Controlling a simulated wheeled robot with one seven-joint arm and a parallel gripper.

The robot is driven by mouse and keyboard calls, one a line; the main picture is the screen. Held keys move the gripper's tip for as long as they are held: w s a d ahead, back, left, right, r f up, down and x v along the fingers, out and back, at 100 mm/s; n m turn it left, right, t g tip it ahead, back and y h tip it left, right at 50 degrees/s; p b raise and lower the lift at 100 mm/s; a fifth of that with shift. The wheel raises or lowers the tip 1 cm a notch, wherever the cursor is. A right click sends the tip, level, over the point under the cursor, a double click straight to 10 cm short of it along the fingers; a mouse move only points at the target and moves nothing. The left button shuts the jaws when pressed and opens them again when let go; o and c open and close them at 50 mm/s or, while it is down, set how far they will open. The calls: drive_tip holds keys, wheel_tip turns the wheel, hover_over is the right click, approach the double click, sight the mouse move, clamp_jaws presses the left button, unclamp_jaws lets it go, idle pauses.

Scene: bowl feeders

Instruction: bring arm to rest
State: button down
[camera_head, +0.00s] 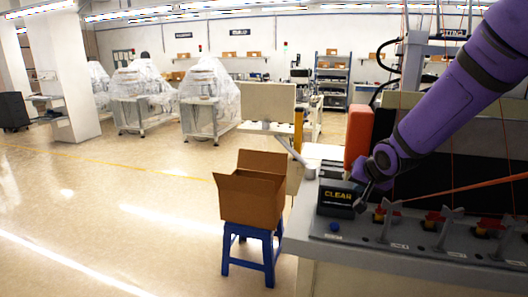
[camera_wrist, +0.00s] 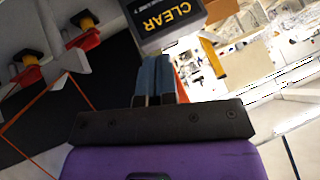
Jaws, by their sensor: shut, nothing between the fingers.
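My purple arm reaches in from the upper right in the head view. My gripper (camera_head: 361,203) is small there, at the front left of the grey machine top, close to the dark box marked CLEAR (camera_head: 337,197). In the wrist view my gripper (camera_wrist: 155,62) has its blue-grey fingers together with nothing between them. The CLEAR box (camera_wrist: 168,18) shows just beyond the fingertips; I cannot tell whether they touch it.
An orange upright block (camera_head: 358,135) stands behind the gripper. An open cardboard box (camera_head: 252,200) sits on a blue stool (camera_head: 250,252) to the left. The floor further left is clear.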

drive_tip(key=s+d+r+n+g, duration=0.1)
drive_tip(key=s+r, duration=0.3)
drive_tip(key=s, duration=0.6)
drive_tip(key=s+d+r+n+g, duration=0.1)
drive_tip(key=s+r, duration=0.4)
drive_tip(key=s, duration=0.6)
drive_tip(key=s+d+r+n+g+h, duration=0.1)
drive_tip(key=s+r, duration=0.4)
drive_tip(key=s, duration=0.6)
drive_tip(key=shift+s+d+n, duration=0.2)
drive_tip(key=shift+n, duration=0.4)
